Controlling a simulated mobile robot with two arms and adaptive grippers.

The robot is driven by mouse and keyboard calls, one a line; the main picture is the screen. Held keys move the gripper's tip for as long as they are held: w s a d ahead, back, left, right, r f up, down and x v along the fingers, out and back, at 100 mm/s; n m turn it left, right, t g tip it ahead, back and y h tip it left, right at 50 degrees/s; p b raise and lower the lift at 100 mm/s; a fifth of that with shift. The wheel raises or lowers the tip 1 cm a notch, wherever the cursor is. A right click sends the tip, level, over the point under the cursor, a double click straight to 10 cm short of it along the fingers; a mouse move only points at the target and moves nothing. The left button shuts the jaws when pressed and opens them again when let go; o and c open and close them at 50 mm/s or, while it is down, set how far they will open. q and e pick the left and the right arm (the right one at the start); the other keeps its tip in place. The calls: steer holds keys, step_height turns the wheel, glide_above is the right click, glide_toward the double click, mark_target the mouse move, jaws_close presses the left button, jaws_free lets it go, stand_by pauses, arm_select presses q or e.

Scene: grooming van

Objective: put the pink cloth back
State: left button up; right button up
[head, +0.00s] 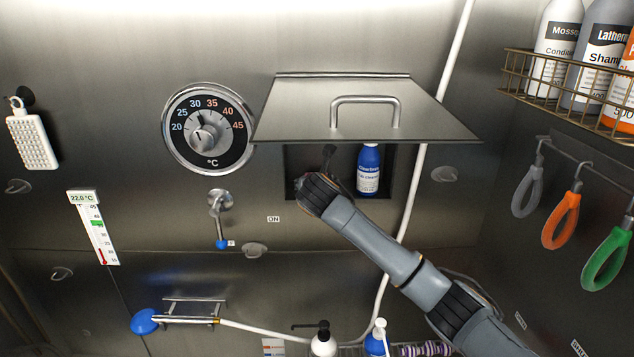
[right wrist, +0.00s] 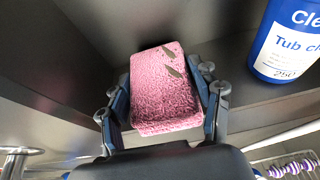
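The pink cloth (right wrist: 166,90), a folded fuzzy block with a few dark marks on top, shows in the right wrist view. My right gripper (right wrist: 166,108) has a finger against each side of it and looks shut on it. In the head view my right gripper (head: 328,160) reaches into the open wall compartment (head: 298,160), at its left part; the cloth is hidden there. The compartment's flap (head: 340,112), with a bar handle, is raised above the opening. Whether the cloth touches the compartment floor I cannot tell. My left gripper is not in view.
A blue tub cleaner bottle (head: 369,170) stands in the compartment, right of my gripper; it also shows in the right wrist view (right wrist: 288,45). A white hose (head: 412,190) runs beside the opening. A temperature dial (head: 208,128) is on the wall to the left.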

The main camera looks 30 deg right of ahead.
steer(key=o, duration=0.4)
steer(key=shift+c, duration=0.2)
steer(key=shift+r, duration=0.15)
steer(key=shift+s+a+b, duration=0.15)
steer(key=shift+s+b, duration=0.15)
steer(key=shift+s, duration=0.05)
steer(key=b+v, duration=0.4)
steer(key=v, duration=0.7)
steer(key=shift+r, duration=0.25)
steer(key=shift+a+f, duration=0.1)
